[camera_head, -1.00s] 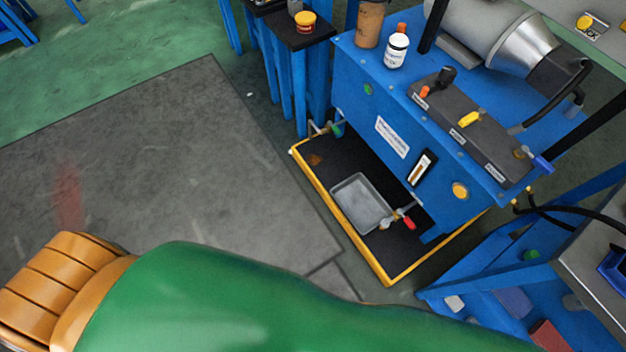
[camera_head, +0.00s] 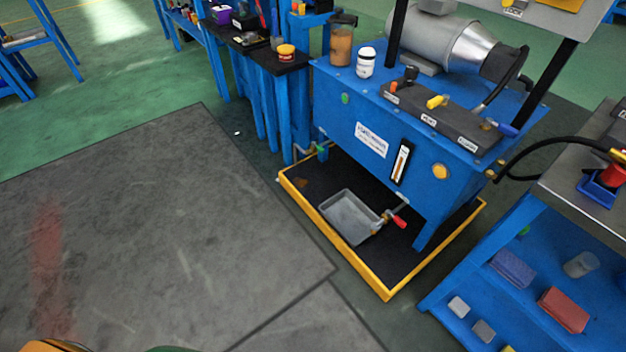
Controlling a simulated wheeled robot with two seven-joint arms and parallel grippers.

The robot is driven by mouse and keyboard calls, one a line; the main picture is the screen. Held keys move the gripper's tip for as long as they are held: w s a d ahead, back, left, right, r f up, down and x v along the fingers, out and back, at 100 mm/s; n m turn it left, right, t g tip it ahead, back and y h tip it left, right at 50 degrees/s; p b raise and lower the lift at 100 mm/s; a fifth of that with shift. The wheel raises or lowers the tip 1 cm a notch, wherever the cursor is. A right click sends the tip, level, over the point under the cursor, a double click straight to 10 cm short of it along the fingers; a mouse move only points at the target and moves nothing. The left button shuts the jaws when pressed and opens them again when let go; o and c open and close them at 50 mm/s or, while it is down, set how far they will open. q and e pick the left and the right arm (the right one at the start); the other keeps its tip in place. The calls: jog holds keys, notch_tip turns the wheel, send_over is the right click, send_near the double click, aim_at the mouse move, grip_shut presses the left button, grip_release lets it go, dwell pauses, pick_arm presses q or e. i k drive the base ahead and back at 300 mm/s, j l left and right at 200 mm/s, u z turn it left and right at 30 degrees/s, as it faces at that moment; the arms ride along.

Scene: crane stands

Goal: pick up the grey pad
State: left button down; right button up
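On the blue lower shelf at the right lie several block-like pads. A small grey pad (camera_head: 484,331) lies near the shelf's front edge, close to the bottom of the picture. A lighter, whitish-grey pad (camera_head: 459,307) lies just up and to the left of it. A blue-violet pad (camera_head: 513,268) and a red pad (camera_head: 563,310) lie farther in. Neither of my grippers is in view.
A grey cylinder (camera_head: 580,264) stands on the same shelf, under a grey bench top (camera_head: 585,160). Left of it stands a blue hydraulic tank (camera_head: 400,130) over a yellow-rimmed drip tray (camera_head: 388,290). The grey floor mat (camera_head: 170,220) is clear.

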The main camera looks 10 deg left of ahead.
aim_at(484, 331)
jog(key=z, duration=1.75)
